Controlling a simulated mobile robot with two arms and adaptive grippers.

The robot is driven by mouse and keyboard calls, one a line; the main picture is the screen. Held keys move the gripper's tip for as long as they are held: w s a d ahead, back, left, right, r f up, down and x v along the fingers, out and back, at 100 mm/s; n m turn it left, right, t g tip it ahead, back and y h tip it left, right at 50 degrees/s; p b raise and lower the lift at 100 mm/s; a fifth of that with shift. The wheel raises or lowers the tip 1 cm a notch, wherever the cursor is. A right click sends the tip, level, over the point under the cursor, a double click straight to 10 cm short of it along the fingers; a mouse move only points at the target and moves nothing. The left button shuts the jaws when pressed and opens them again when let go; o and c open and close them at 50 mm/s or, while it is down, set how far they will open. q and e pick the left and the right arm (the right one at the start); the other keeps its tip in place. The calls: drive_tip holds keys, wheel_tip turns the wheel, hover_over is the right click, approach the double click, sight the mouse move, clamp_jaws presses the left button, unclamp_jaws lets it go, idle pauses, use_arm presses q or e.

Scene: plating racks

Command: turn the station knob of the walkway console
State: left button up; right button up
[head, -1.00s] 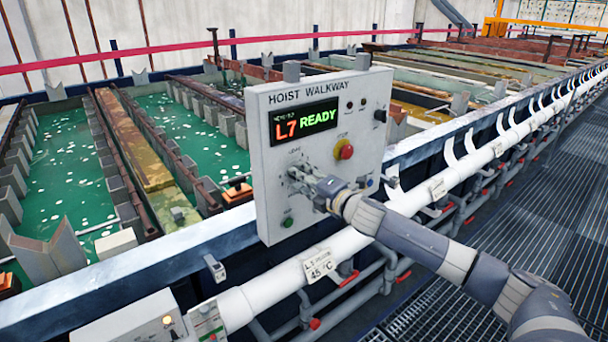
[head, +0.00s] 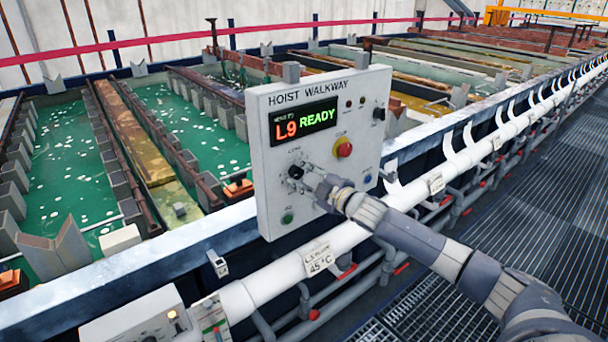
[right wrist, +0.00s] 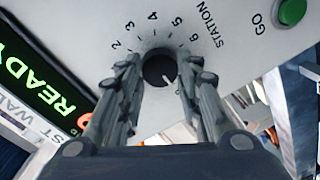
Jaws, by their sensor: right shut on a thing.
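The walkway console (head: 270,200) is a pale upright panel marked HOIST WALKWAY. Its lit display (head: 305,121) reads L9 READY. The round black station knob (head: 295,171) sits at the panel's lower left; its white pointer and numbered dial show in the right wrist view (right wrist: 160,69). My right gripper (head: 308,178) comes in from the right at the panel face. It is shut on the station knob, with one finger on each side. The fingers hide part of the dial. My left gripper is not in view.
A green GO button (right wrist: 292,12) is below the knob; a red and yellow button (head: 344,149) and a small black knob (head: 379,114) are to the upper right. A white pipe (head: 350,238) runs below the console. Green tanks (head: 75,170) lie behind.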

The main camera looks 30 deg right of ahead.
drive_tip(key=shift+r+m, duration=0.2)
drive_tip(key=shift+m, duration=0.2)
drive_tip(key=o, duration=0.8)
drive_tip(key=shift+o, duration=1.4)
drive_tip(key=shift+w, duration=0.1)
drive_tip(key=shift+a+f, duration=0.1)
drive_tip(key=shift+f, duration=0.05)
drive_tip(key=shift+s+f, duration=0.1)
drive_tip(key=shift+s, duration=0.65)
drive_tip(key=s+d, duration=0.1)
drive_tip(key=s, duration=0.9)
drive_tip(key=shift+s+d+r, duration=0.15)
drive_tip(key=shift+d+r, duration=0.05)
drive_tip(key=shift+r, duration=0.25)
